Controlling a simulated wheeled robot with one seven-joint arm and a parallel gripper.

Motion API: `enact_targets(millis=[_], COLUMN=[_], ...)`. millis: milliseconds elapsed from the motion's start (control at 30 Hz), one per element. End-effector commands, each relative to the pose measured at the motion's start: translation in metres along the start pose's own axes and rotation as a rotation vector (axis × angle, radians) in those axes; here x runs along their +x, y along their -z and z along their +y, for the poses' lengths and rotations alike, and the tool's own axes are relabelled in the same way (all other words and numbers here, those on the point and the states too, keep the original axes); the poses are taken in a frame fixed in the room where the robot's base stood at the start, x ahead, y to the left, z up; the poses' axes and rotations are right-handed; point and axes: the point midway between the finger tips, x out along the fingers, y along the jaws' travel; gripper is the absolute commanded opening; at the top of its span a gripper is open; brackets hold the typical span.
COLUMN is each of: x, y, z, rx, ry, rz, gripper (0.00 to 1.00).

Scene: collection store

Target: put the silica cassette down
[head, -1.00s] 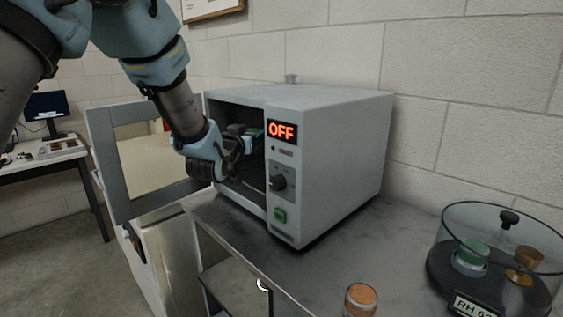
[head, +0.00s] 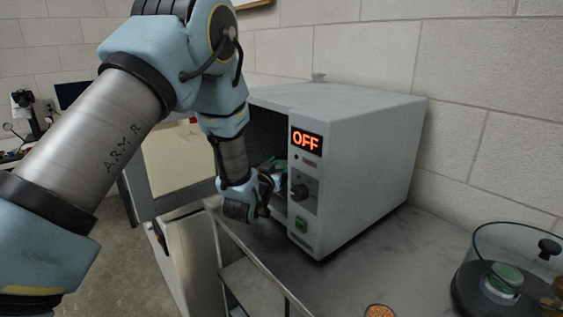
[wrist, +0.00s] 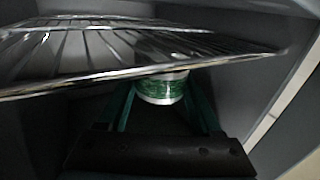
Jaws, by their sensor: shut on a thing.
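The silica cassette, a small clear-sided round can with green contents, shows in the wrist view (wrist: 162,90) between the two teal fingers of my gripper (wrist: 161,102). My gripper is shut on it. The oven's wire rack (wrist: 130,45) crosses above the cassette and hides its top. In the head view my gripper (head: 274,180) is at the open front of the white oven (head: 355,150), left of its control panel. There the cassette is mostly hidden by the gripper and the panel.
The oven display (head: 305,141) reads OFF. Its door (head: 180,165) stands open at the left, close to my arm. A glass desiccator (head: 480,282) with a green can (head: 506,278) inside stands at the right. An orange-topped can (head: 379,311) is at the bottom edge. Bare counter (head: 400,250) lies between.

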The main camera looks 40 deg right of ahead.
Motion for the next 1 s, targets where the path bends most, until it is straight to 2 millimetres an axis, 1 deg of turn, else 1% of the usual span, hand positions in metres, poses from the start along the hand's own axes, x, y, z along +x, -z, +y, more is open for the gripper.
enact_targets(millis=[333,367,600,633,933,1000], x=[0.0002,0.0002,0.0001,0.0001,0.0002,-0.0068], y=[-0.0032,-0.0035,-0.0025,-0.0025,0.0004,-0.0030], z=[0.0001,0.0001,0.0002,0.0002,0.0003,0.0000], rx=[0.000,0.000,0.000,0.000,0.000,0.000], ry=[0.000,0.000,0.000,0.000,0.000,0.000], rz=[0.003,0.002,0.002,0.002,0.002,0.001], gripper=[0.08,0.67,0.94,0.96,0.96,0.96])
